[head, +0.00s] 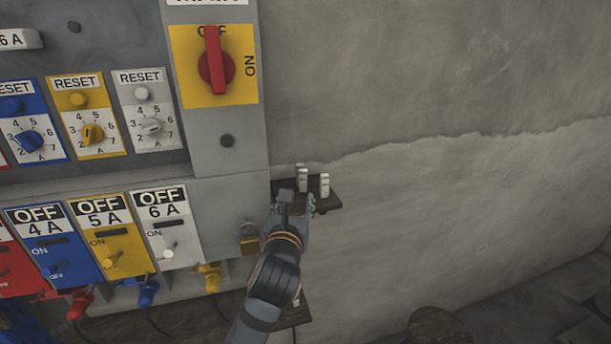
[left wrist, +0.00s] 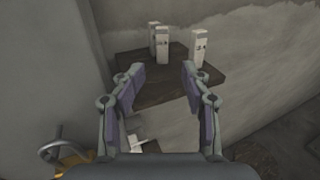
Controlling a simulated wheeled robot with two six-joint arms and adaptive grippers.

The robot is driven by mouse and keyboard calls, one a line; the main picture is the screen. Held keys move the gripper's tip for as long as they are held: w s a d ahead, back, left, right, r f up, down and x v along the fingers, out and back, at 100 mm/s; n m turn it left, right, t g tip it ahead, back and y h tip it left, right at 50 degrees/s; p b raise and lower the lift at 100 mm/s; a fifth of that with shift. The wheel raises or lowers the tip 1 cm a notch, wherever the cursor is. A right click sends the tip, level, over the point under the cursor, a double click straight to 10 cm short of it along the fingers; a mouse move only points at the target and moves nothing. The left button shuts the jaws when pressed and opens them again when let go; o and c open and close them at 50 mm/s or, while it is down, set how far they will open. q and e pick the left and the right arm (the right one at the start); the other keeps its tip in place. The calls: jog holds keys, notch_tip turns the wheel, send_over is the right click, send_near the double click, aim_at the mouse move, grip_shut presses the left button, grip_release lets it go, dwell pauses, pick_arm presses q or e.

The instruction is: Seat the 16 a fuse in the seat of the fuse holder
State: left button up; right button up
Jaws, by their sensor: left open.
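Several white upright fuses stand on a small dark wall shelf (head: 325,201). In the head view one fuse (head: 324,185) is at the right and another fuse (head: 303,181) left of it. The left wrist view shows a right fuse (left wrist: 200,48), a middle fuse (left wrist: 162,45) and one partly hidden behind it. Their labels are too small to read surely, so I cannot tell which is 16 A. My left gripper (head: 299,201) is open and empty at the shelf's near side, fingers (left wrist: 162,71) pointing toward the fuses. I cannot pick out the fuse holder. My right gripper is out of view.
A grey panel (head: 216,143) with a red rotary switch (head: 215,61), dials and OFF switches stands at the left. A brass padlock (head: 249,240) hangs near my left arm. A lower shelf (head: 296,318) shows below. Right of the shelf is bare wall.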

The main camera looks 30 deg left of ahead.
aim_at(303, 180)
pick_arm(q)
jog(key=b+x, duration=0.1)
jog(key=x, duration=0.4)
jog(key=shift+w+a+f, duration=0.1)
jog(key=shift+w+r+p, duration=0.2)
jog(key=shift+r+p, duration=0.15)
jog(key=shift+p, duration=0.05)
jog(key=x, duration=0.2)
jog(key=p+x, duration=0.1)
jog(key=x, duration=0.1)
jog(key=shift+w+f, duration=0.1)
jog(key=shift+f, duration=0.15)
jog(key=shift+w+f, duration=0.15)
jog(key=shift+w, duration=0.05)
jog(key=shift+s, duration=0.25)
jog(key=shift+c, duration=1.4)
grip_shut()
